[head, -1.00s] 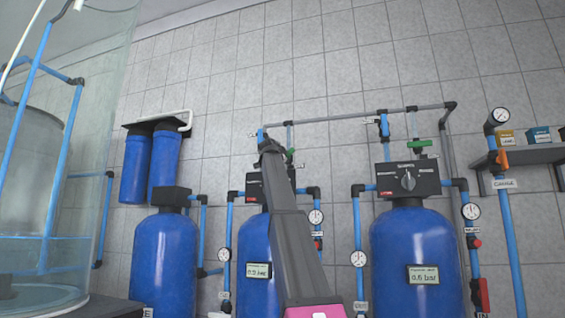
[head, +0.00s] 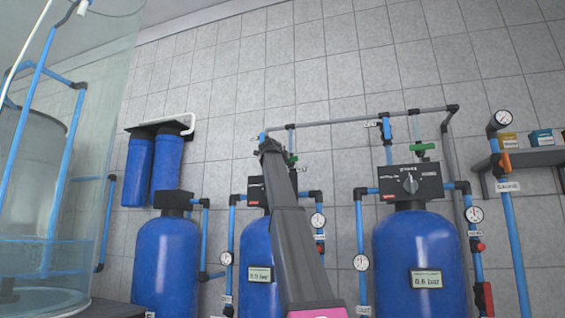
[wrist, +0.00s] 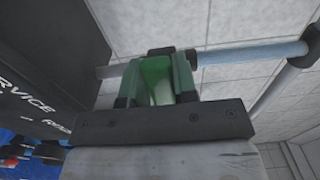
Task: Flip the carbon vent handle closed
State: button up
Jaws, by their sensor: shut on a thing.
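In the wrist view, a green valve handle (wrist: 157,82) sits between the two dark fingers of my gripper (wrist: 157,76), which is shut on it. Behind it a grey-and-blue pipe (wrist: 230,56) runs across in front of the wall. In the head view, my arm reaches up the middle to the pipes above the second blue tank (head: 257,268). My arm hides most of my gripper there. A small green part (head: 292,159) shows just right of the arm's end. The handle's exact angle and its label cannot be made out.
Gauges and blue pipes flank the tanks. A dark box (wrist: 45,60) with white lettering is close on the wrist view's left.

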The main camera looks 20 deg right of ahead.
dwell(0.4)
jog(key=o, duration=0.9)
jog(key=shift+s+a, duration=0.1)
jog(key=shift+s, duration=0.1)
jog(key=shift+v, duration=3.6)
